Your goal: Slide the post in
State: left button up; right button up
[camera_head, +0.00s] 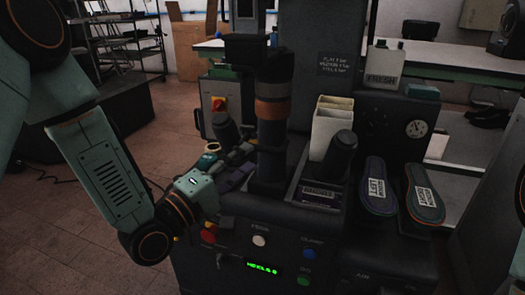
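A heel press with a dark front panel (285,235) stands in the middle. A tall dark column with a brown-orange band (272,108) rises from it. A short dark rounded post (228,132) stands just left of the column. My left arm comes in from the left, and my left gripper (238,160) is low beside the column, close to this post. The gripper is small and dark here, so I cannot tell whether its fingers touch the post or are closed. Another dark rounded cylinder (340,152) leans at the right of the press. My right gripper is not in view.
Two insoles, one marked left (378,188) and one right (424,193), lie on the press's right side. A white bin (331,125) stands behind a labelled tray (318,194). Buttons, a red knob (209,234) and a green display (262,266) are on the front. The left floor (60,225) is clear.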

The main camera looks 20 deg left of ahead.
aim_at(258, 150)
pick_arm(q)
jog(key=shift+b+x, duration=0.7)
jog(key=shift+x, duration=2.15)
grip_shut()
